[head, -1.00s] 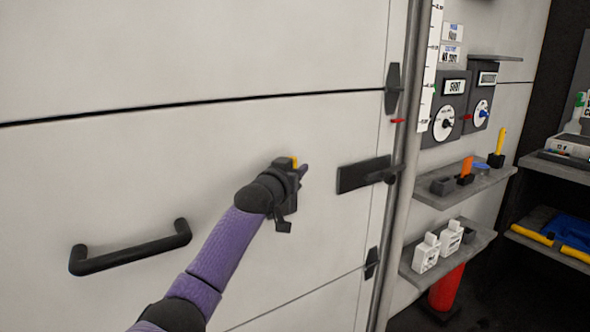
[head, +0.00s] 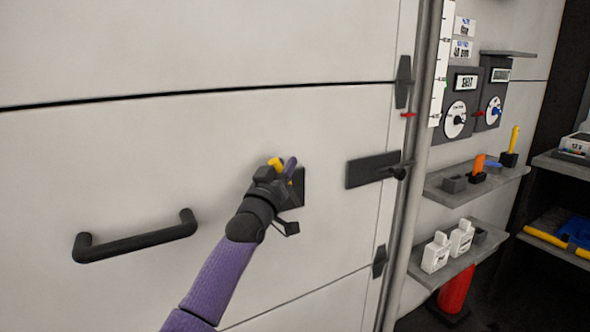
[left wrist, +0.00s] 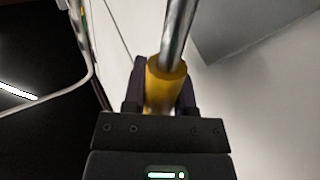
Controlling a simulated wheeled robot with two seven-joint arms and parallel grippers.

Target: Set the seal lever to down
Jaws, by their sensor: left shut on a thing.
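The seal lever shows as a yellow grip (head: 276,163) on a dark mounting plate (head: 297,190) on the pale door panel. The left wrist view shows the yellow grip (left wrist: 163,88) with a metal rod (left wrist: 178,32) running up out of it. My left gripper (head: 281,171) is shut on the yellow grip, with a dark finger on each side of it in the left wrist view (left wrist: 163,78). The gripper and wrist hide much of the lever and part of the plate in the head view. My right gripper is not in view.
A black bar handle (head: 135,237) sits on the panel to the left. A dark latch plate (head: 372,170) and a vertical grey pole (head: 420,150) stand to the right. Beyond are shelves (head: 480,185) with small items. The panel between handle and latch is otherwise clear.

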